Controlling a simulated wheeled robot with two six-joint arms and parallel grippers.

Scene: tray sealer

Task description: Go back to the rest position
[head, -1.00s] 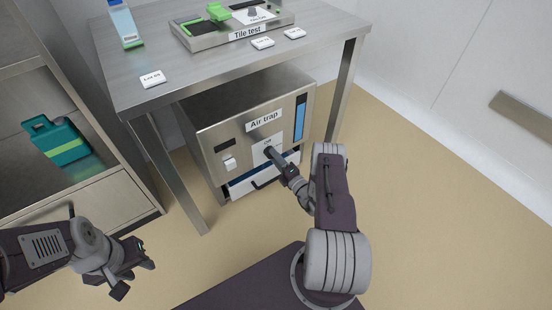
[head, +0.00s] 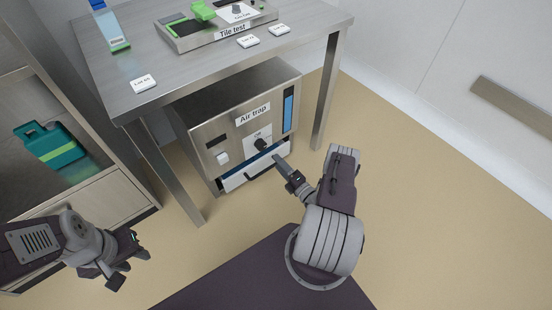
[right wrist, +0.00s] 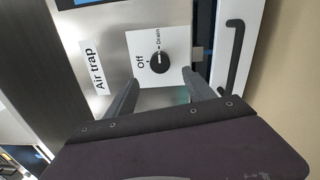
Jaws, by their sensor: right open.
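My right gripper (head: 279,162) is open and empty in front of the air trap (head: 238,98), just below its dark knob (head: 261,143). In the right wrist view, the two fingers of the right gripper (right wrist: 160,82) stand apart on either side of the view below the knob (right wrist: 159,62), with nothing between them. The knob sits on a white plate marked Off and Drain; I cannot tell for certain where it points. My left gripper (head: 132,266) is at the lower left, its fingers apart and empty, clear of everything.
The air trap stands on the floor under a metal table (head: 180,75). Its front has a drawer with a handle (head: 262,168). A tile test device (head: 215,32) and white labels are on the table. A teal case (head: 50,148) sits on a left shelf. The floor at right is clear.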

